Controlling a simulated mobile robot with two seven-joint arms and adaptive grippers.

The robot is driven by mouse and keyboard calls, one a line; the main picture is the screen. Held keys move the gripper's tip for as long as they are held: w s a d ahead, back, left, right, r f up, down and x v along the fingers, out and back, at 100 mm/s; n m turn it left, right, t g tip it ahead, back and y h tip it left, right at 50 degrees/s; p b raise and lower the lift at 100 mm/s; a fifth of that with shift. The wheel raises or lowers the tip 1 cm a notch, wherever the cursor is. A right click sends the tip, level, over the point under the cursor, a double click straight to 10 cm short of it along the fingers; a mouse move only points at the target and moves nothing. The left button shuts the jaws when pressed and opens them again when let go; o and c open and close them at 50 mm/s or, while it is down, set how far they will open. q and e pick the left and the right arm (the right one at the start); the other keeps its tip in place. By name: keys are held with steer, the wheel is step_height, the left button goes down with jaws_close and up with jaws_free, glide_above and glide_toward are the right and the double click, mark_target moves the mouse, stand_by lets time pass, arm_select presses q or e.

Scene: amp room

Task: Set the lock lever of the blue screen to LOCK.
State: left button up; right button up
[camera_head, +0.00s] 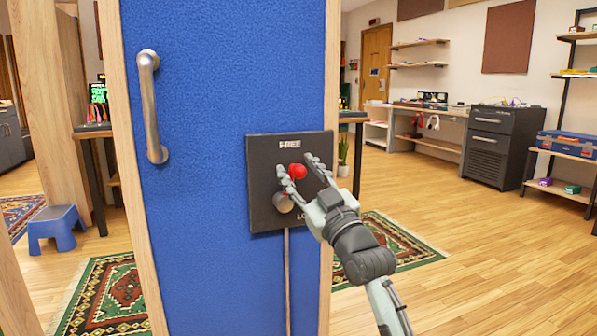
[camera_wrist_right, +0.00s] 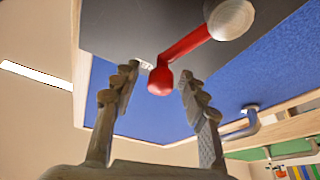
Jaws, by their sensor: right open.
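The blue screen (camera_head: 205,215) stands upright in a pale wooden frame. A black plate (camera_head: 262,150) on it reads FREE at the top; the lower word is partly hidden and starts with "LO". The lock lever's red knob (camera_head: 297,171) is above its grey round hub (camera_head: 283,202), on the FREE side. In the right wrist view the red lever (camera_wrist_right: 185,45) runs from the hub (camera_wrist_right: 230,18) to the knob (camera_wrist_right: 160,80). My right gripper (camera_head: 296,163) is open, its fingers on either side of the knob; contact is not clear. My left gripper is out of view.
A metal handle (camera_head: 150,105) sticks out from the screen's upper left. A thin rod (camera_head: 287,285) runs down below the plate. A blue step stool (camera_head: 56,228) stands at left. A dark cabinet (camera_head: 500,145) and shelves are at the far right, with open wooden floor before them.

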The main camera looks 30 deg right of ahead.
steer(key=shift+w, duration=0.1)
jaws_close()
stand_by(0.3)
